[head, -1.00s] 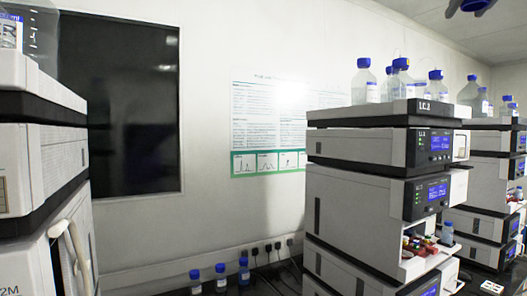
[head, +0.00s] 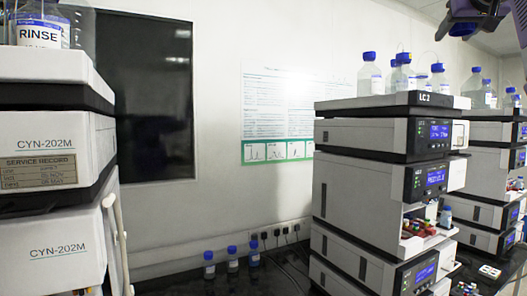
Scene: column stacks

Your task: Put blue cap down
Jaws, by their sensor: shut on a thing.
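My gripper (head: 468,27) shows at the top right edge of the head view, high above the instrument stacks. It is dark purple and partly cut off by the frame edge. It is shut on a dark blue rounded thing (head: 462,30), which looks like the blue cap; its outline is hard to make out. It is held in the air, apart from the bottles below.
The LC2 stack (head: 385,102) carries several blue-capped bottles (head: 369,78). Another stack (head: 490,165) stands behind at right. A CYN-202M stack (head: 55,150) stands at left with a RINSE bottle (head: 40,35). Small blue-capped bottles (head: 232,262) stand low by the wall.

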